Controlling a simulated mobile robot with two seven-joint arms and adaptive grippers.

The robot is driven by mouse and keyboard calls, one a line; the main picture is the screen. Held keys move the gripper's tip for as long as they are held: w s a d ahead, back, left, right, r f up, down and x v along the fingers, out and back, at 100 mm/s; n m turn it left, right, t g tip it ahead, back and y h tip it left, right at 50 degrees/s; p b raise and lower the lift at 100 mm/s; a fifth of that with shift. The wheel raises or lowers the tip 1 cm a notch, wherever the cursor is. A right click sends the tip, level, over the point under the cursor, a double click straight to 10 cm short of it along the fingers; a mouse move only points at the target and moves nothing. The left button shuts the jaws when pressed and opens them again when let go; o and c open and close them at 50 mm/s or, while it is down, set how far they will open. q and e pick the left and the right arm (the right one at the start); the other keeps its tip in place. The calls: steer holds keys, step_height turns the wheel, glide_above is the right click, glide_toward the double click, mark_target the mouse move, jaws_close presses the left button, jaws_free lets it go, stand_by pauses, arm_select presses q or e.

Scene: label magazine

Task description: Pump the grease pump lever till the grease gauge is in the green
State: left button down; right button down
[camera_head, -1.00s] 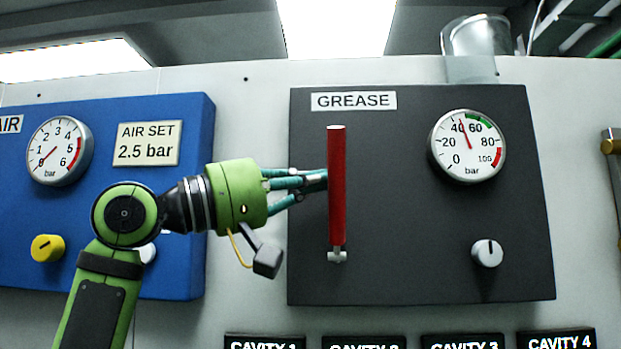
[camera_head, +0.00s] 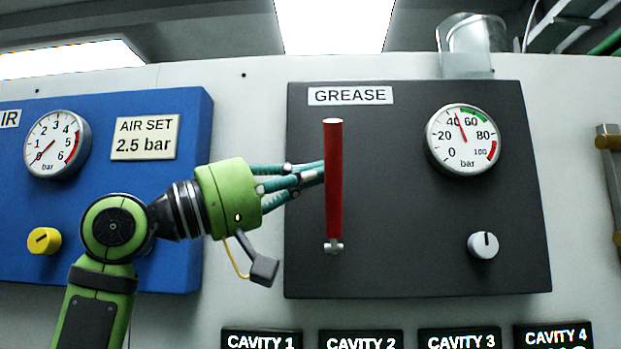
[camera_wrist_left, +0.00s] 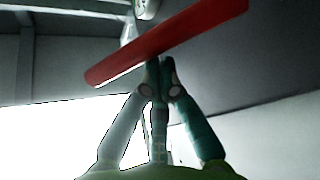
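The red grease pump lever (camera_head: 334,180) stands nearly upright on the dark GREASE panel (camera_head: 400,240). The grease gauge (camera_head: 462,140) has its needle a little above 40, just left of the green arc. My left gripper (camera_head: 322,171) reaches the lever from the left at upper-middle height; the fingertips are partly hidden by the lever. In the left wrist view the fingers (camera_wrist_left: 160,70) come together right beside the red lever (camera_wrist_left: 165,42), with nothing seen between them. Whether they touch it is unclear. My right gripper is not in view.
A pale knob (camera_head: 483,245) sits below the gauge. The blue AIR panel (camera_head: 190,240) with its gauge (camera_head: 57,144) and yellow knob (camera_head: 44,241) lies behind my left arm. A clear container (camera_head: 470,45) stands above the grease panel. Cavity displays (camera_head: 360,340) run below.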

mark_target(327, 183)
arm_select(q)
steer(key=s+f+m+h+b, duration=0.1)
steer(key=m, duration=0.1)
steer(key=s+f+m+g+b, duration=0.1)
steer(key=m, duration=0.1)
steer(key=shift+s+f+g+h, duration=0.1)
steer(key=shift+g+h, duration=0.2)
steer(key=shift+h, duration=0.1)
steer(key=shift+s+f+m+g+h+b, duration=0.3)
steer(key=shift+s+f+m+g+b, duration=0.2)
steer(key=shift+f+m, duration=0.35)
steer(key=shift+s+f+m+g+h+b, duration=0.35)
steer(key=shift+f+m+g+b, duration=0.25)
steer(key=shift+m, duration=0.5)
steer(key=shift+s+f+m+g+h+b, duration=0.25)
steer(key=shift+s+f+m+g+b, duration=0.3)
steer(key=shift+f+m, duration=0.3)
steer(key=shift+d+f, duration=0.1)
